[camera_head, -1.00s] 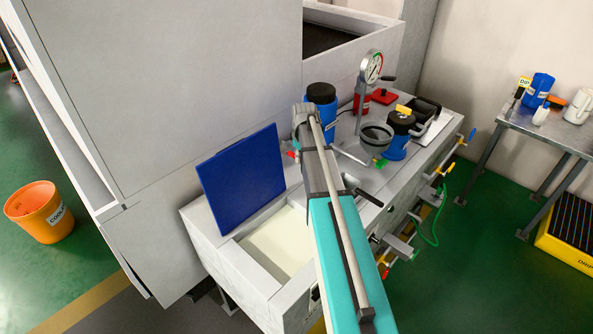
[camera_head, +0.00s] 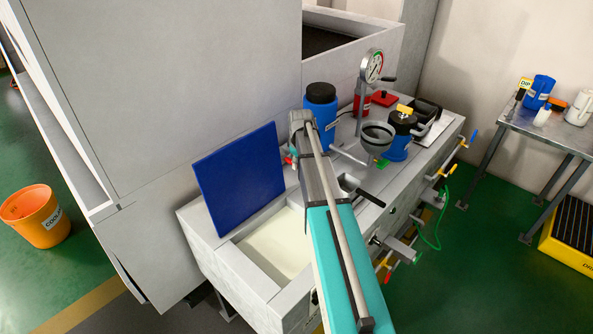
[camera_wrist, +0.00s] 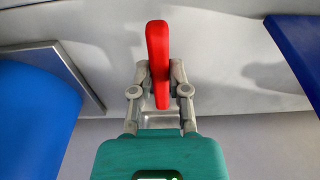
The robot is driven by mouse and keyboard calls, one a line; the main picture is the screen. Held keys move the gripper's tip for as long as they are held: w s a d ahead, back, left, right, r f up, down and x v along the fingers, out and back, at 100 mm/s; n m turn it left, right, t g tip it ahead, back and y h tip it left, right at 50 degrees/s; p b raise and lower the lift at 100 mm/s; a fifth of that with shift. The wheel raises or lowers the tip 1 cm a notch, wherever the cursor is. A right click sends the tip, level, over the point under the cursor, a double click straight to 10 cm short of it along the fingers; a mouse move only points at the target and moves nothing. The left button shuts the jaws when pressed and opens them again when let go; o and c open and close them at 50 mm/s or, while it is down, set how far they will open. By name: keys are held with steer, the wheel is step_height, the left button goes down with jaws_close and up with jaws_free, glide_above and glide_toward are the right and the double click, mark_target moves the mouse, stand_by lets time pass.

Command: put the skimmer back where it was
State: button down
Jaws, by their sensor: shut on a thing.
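My gripper (camera_wrist: 160,88) is shut on an upright red handle (camera_wrist: 158,55), with one finger on each side of it. I take the handle to be the skimmer's, but no skimmer head shows and I cannot tell for certain. In the head view, my arm covers most of the gripper. A small red piece (camera_head: 287,160) shows just left of the arm's end, above the grey unit (camera_head: 198,225). Whether the held thing touches any surface is hidden.
A blue panel (camera_head: 240,180) leans beside the pale liquid tank. A blue bottle (camera_head: 320,112) stands behind my arm. A black handle (camera_head: 370,197) on a grey piece sticks out at right. A funnel (camera_head: 378,135), gauge (camera_head: 373,66) and blue canister (camera_head: 398,147) crowd the right side.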

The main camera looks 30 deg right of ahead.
steer(key=shift+f, duration=0.5)
steer(key=shift+b, duration=0.3)
steer(key=c, duration=0.6)
jaws_free()
steer(key=r+p, duration=0.8)
steer(key=s+r+p, duration=0.1)
steer(key=r+p, duration=0.3)
steer(key=shift+d, duration=0.15)
stand_by(0.6)
